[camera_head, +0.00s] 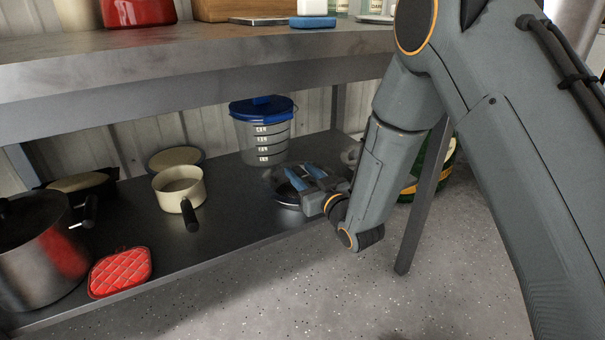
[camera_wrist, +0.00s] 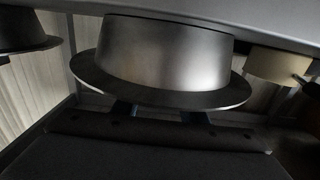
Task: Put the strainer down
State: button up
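The strainer (camera_head: 290,199) is a round, dark metal bowl with a wide flat rim, at the right part of the lower shelf (camera_head: 240,205). In the wrist view, which looks upside down, the strainer (camera_wrist: 165,50) fills the middle, its base at or very near the grey surface. My gripper (camera_head: 304,176) is right at it, its two blue fingers apart over the near rim. The fingers show partly in the wrist view (camera_wrist: 158,114), their tips hidden by the rim. I see nothing clasped between them. Any slight gap under the strainer is hidden.
A clear bucket with a blue lid (camera_head: 262,130) stands behind the strainer. A cream saucepan (camera_head: 179,190), a red quilted pad (camera_head: 120,271) and a large steel pot (camera_head: 40,255) are to the left. The upper tabletop (camera_head: 200,60) overhangs, and a table leg (camera_head: 425,200) stands to the right.

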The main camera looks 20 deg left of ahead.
jog(key=shift+r, duration=0.1)
jog(key=shift+s+d, duration=0.15)
jog(key=s+d+r+m+g+h+p, duration=0.1)
jog(key=s+d+r+g+h, duration=0.1)
jog(key=s+d+g+h, duration=0.2)
jog(key=s+d+r+m+g+h+p, duration=0.1)
jog(key=s+d+r+g+h, duration=0.2)
jog(key=s+d, duration=0.8)
jog(key=s+d+r+m+g+h+p, duration=0.1)
jog(key=s+d+r+g+h, duration=0.2)
jog(key=s+d, duration=0.5)
jog(key=s+g+h, duration=0.1)
jog(key=s+h, duration=0.1)
jog(key=s, duration=1)
jog(key=shift+s+d+r+m+g+p, duration=0.2)
jog(key=shift+s+d+m+g+p, duration=0.05)
jog(key=shift+s+m+g+p, duration=0.1)
